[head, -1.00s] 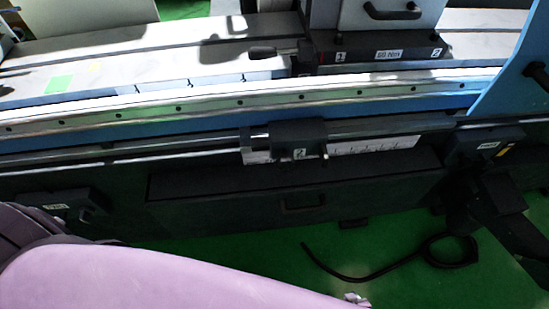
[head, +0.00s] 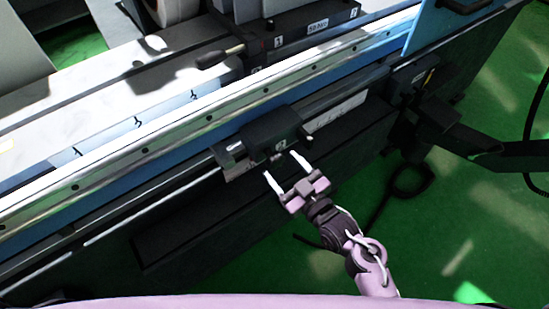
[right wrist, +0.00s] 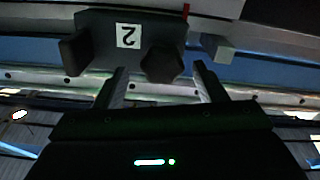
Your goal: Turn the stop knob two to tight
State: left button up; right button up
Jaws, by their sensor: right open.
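The stop block labelled 2 (head: 268,130) is a dark block on the rail along the front of the grinder. In the right wrist view, its white label (right wrist: 128,36) appears upside down. A dark faceted knob (right wrist: 162,64) sticks out beside the label and lies between my right fingertips in that picture. My right gripper (head: 286,170) is open and empty, just in front of the block's lower side. It also shows in the right wrist view (right wrist: 161,76); contact with the knob cannot be told. My left gripper is not in view.
A second dark part (right wrist: 75,53) projects on the other side of the label. The long rail (head: 115,215) runs diagonally, with the machine table behind it. Green floor (head: 480,225) lies at the right, with a black cable (head: 410,185) on it.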

aim_at(278, 164)
jog(key=shift+x, duration=1.85)
jog(key=shift+s+a, duration=0.1)
jog(key=shift+c, duration=0.3)
jog(key=c, duration=0.9)
